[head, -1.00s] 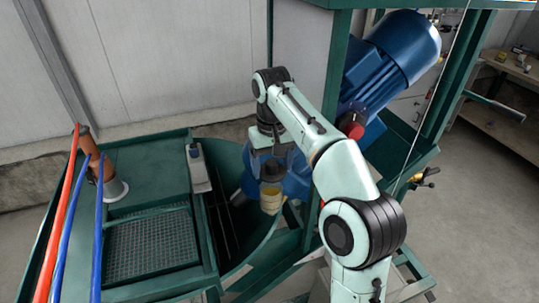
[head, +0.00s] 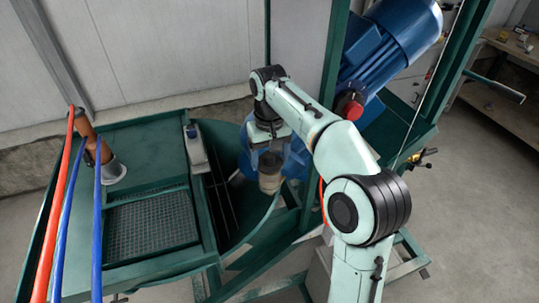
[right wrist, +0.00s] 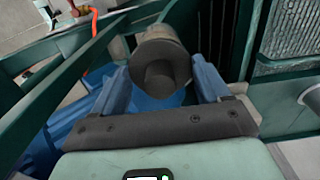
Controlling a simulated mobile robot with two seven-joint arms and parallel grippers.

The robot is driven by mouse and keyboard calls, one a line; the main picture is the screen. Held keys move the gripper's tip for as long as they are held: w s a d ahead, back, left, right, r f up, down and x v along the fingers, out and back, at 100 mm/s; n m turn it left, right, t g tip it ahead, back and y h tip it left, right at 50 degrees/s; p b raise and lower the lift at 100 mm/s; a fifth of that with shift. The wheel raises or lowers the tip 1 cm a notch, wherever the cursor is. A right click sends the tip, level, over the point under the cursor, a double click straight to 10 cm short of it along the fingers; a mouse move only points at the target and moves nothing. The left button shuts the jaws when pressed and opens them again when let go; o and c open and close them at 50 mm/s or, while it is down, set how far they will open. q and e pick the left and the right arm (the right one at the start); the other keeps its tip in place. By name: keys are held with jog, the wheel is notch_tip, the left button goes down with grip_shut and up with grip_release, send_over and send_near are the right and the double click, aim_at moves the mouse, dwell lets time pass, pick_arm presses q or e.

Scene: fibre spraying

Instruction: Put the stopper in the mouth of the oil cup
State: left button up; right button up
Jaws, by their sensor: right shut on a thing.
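The stopper is a dark grey, round piece with a raised knob (right wrist: 162,75). My right gripper (right wrist: 162,88) is shut on it, with a blue finger on each side. The oil cup is a small beige cup; its rim shows just past the stopper in the right wrist view (right wrist: 158,36). In the head view the cup (head: 269,181) sits directly below my right gripper (head: 270,156). The stopper lies over the cup's mouth and hides it, so I cannot tell how deep it sits. My left gripper is not in view.
A large blue motor (head: 392,42) on a green frame stands behind my right arm. A green tank with a mesh grate (head: 152,226) lies to the left, with an orange-brown pipe (head: 97,153) and red and blue hoses. Open floor shows at the right.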

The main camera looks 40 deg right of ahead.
aim_at(270, 155)
jog(key=shift+f, duration=0.6)
jog(key=o, duration=1.1)
jog(key=shift+r, duration=0.1)
notch_tip(270, 155, up, 12)
